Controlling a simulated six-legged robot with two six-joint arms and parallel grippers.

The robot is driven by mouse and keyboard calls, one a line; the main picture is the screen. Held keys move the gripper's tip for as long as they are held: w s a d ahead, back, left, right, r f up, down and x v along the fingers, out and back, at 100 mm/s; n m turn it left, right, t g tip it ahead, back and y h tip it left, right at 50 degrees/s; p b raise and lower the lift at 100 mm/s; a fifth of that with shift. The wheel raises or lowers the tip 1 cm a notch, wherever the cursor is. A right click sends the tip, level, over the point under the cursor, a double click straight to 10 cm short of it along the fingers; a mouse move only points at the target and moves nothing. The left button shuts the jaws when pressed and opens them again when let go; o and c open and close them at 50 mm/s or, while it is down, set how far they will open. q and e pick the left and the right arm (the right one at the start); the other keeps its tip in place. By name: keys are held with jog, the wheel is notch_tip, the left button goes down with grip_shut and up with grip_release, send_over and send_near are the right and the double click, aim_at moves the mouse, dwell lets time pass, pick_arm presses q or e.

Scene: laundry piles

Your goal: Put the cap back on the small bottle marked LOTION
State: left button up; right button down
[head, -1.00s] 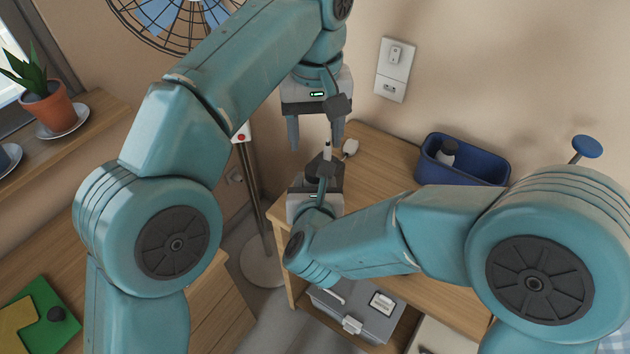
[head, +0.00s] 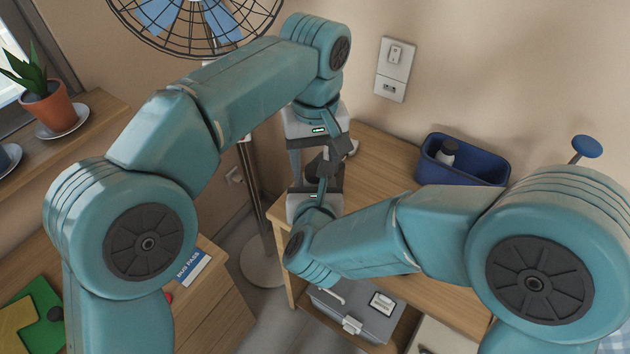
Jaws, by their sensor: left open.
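My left gripper (head: 316,158) points down, open, directly above my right gripper (head: 323,178), which points up. The two overlap in the picture, and I cannot tell whether they touch. A slim pale piece that showed above the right gripper earlier is hidden now, so I cannot tell what the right fingers hold. A small light and dark bottle (head: 446,152) stands in the blue bin (head: 472,170) on the wooden table. No LOTION label is readable, and I cannot make out a loose cap.
The wooden table (head: 390,150) has bare room left of the bin. A small pale object (head: 351,148) lies partly hidden behind my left gripper. A grey case (head: 362,312) sits on the shelf below. A fan (head: 200,25) stands at the back left.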

pick_arm(q)
jog(key=shift+f, duration=0.65)
grip_shut()
jog(key=m, duration=0.6)
jog(key=shift+m, duration=0.3)
jog(key=shift+o, duration=0.3)
grip_release()
